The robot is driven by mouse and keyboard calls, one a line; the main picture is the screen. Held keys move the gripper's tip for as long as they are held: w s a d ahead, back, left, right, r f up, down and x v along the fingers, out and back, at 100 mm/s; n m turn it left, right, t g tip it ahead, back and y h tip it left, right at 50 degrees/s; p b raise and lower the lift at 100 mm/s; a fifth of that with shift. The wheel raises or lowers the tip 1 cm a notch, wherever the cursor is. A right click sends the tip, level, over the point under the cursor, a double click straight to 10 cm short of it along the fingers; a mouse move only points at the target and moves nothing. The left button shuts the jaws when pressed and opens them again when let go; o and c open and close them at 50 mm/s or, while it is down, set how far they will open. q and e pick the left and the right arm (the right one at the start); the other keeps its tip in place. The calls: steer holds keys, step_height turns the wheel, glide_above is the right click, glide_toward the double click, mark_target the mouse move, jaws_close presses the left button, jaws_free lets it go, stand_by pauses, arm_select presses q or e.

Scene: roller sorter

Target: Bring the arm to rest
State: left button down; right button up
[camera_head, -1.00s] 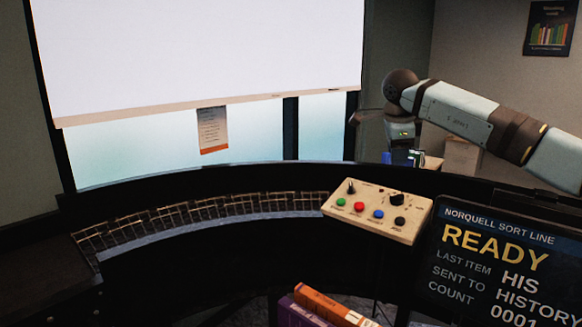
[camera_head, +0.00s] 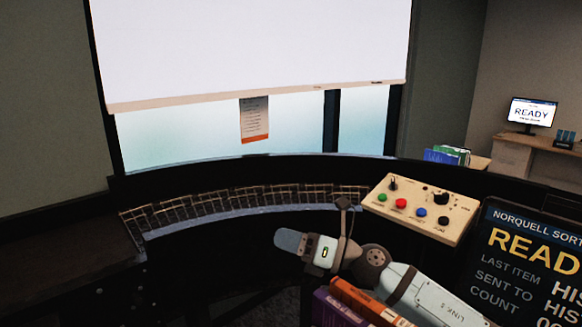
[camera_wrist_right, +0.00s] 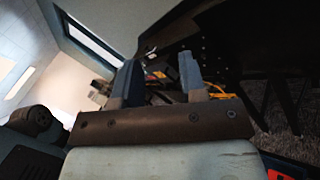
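My right arm comes in from the lower right in the head view. Its right gripper (camera_head: 282,240) points left, in front of the curved roller track and below the control panel. In the right wrist view the right gripper (camera_wrist_right: 160,68) has its two grey fingers standing apart, with nothing held between them. My left gripper is not in view.
The control panel (camera_head: 421,208) with coloured buttons stands just beyond my right arm. Orange and purple books (camera_head: 345,305) lie close below the arm. A dark READY screen (camera_head: 525,265) is at right. The curved roller track (camera_head: 245,203) runs behind the gripper.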

steer(key=s+d+f+m+t+h, duration=0.55)
steer(key=d+f+m+h, duration=0.35)
steer(key=m, duration=0.8)
steer(key=s+d+f+m+t+h, duration=0.5)
steer(key=d+f+m+h, duration=0.4)
steer(key=m, duration=0.8)
steer(key=s+d+f+m+g, duration=0.2)
steer(key=s+d+f+g, duration=0.15)
steer(key=s, duration=0.55)
steer(key=s+d+f+m+g, duration=0.25)
steer(key=s+g, duration=0.25)
steer(key=s, duration=0.3)
steer(key=s+d+f+m+g, duration=0.3)
steer(key=s+f+g, duration=0.1)
steer(key=s, duration=0.5)
steer(key=w+a+f+t+y+p, duration=0.1)
steer(key=w+a+f+t, duration=0.2)
steer(key=f, duration=0.2)
steer(key=w+a+f+n+t+y+p, duration=0.1)
steer(key=w+a+f+t, duration=0.2)
steer(key=f, duration=0.3)
steer(key=shift+w+a+t, duration=0.2)
steer(key=shift+a+t, duration=0.2)
steer(key=shift+t, duration=0.2)
steer(key=shift+s+d, duration=0.1)
steer(key=shift+s, duration=0.05)
